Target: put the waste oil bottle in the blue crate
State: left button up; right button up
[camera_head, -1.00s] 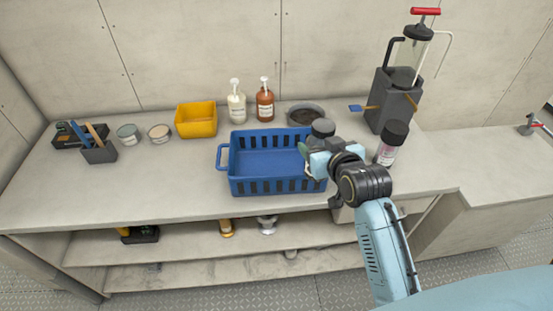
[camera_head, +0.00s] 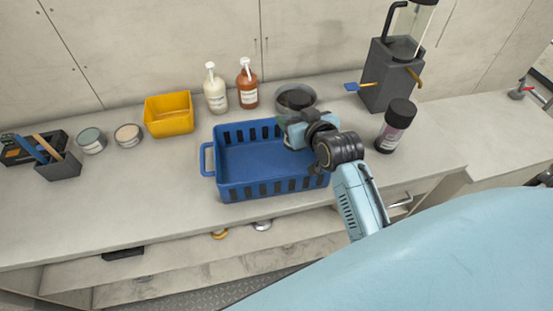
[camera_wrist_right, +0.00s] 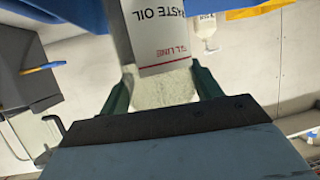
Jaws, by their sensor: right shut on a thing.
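The blue crate (camera_head: 228,193) stands on the bench and its visible inside is empty. My right gripper (camera_head: 293,135) is at the crate's right end, over its inner far-right corner. In the right wrist view the gripper (camera_wrist_right: 160,95) is shut on the waste oil bottle (camera_wrist_right: 155,35), a pale bottle with a white label reading "WASTE OIL". Blue crate walls show beside the bottle in that view. In the head view the bottle is mostly hidden by my gripper and wrist, so I cannot tell whether it touches the crate floor. My left gripper is not in view.
A grey round pan (camera_head: 297,97) sits just behind the crate. A dark-capped bottle (camera_head: 395,126) and a grey pump unit (camera_head: 391,75) stand to the right. A yellow bin (camera_head: 168,115) and two pump bottles (camera_head: 215,92) stand behind left.

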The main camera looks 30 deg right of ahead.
notch_tip(320, 180, down, 5)
jog(key=shift+s+r, duration=0.1)
jog(key=shift+r, duration=0.1)
jog(key=shift+f, duration=0.3)
notch_tip(320, 180, down, 3)
jog(key=shift+f+b, duration=0.15)
jog(key=shift+b, duration=0.3)
jog(key=shift+f, duration=0.2)
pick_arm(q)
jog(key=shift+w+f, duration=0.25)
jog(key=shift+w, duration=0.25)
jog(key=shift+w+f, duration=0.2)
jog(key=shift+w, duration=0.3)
pick_arm(e)
jog(key=shift+f, duration=0.15)
jog(key=o, duration=1)
